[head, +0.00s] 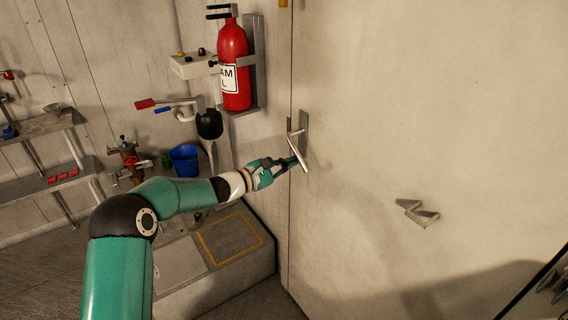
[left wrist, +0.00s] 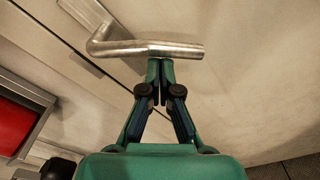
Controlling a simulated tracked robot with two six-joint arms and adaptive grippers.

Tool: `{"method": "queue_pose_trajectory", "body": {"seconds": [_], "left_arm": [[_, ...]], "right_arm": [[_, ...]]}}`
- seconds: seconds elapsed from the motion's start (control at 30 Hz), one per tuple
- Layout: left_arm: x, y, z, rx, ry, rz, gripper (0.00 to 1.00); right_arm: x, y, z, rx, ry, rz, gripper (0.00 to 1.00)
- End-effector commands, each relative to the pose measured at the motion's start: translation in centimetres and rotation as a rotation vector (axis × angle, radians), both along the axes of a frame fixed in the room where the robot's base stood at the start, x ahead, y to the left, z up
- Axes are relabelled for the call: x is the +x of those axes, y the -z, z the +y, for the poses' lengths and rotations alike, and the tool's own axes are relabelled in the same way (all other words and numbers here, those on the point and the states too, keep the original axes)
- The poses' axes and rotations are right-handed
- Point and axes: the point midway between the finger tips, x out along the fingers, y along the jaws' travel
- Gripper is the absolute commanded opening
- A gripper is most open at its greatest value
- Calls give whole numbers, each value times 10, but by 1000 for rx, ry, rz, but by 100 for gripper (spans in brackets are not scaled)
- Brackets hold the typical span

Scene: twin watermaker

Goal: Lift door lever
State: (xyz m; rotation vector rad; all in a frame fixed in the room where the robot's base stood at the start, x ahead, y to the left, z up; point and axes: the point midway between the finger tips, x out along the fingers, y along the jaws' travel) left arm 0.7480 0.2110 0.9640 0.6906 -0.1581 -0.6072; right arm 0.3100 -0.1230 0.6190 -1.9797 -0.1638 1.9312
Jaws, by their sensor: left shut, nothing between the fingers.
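The door lever (head: 299,153) is a bent metal bar on a narrow plate near the left edge of the pale door (head: 450,110). It slants down to the right in the head view. In the left wrist view the lever (left wrist: 150,48) runs across the top. My left gripper (head: 289,163) is shut and empty, with its fingertips right at the lever. In the left wrist view its closed fingertips (left wrist: 160,64) end at the lower edge of the bar. I cannot tell whether they touch it or lie beneath it. My right gripper is not in view.
A red fire extinguisher (head: 234,65) hangs on the wall left of the door. Below it are a blue bucket (head: 185,160) and a low step (head: 200,270). A metal bracket (head: 417,212) juts from the door. Shelves (head: 45,185) stand at left.

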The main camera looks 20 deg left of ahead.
Motion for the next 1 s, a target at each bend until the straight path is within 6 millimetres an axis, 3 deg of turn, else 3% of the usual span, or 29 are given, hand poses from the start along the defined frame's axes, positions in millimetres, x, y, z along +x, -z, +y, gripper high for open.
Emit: {"method": "queue_pose_trajectory", "body": {"seconds": [1.0], "left_arm": [[-13,-37,-19,-409,3,314,0]], "right_arm": [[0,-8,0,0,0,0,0]]}}
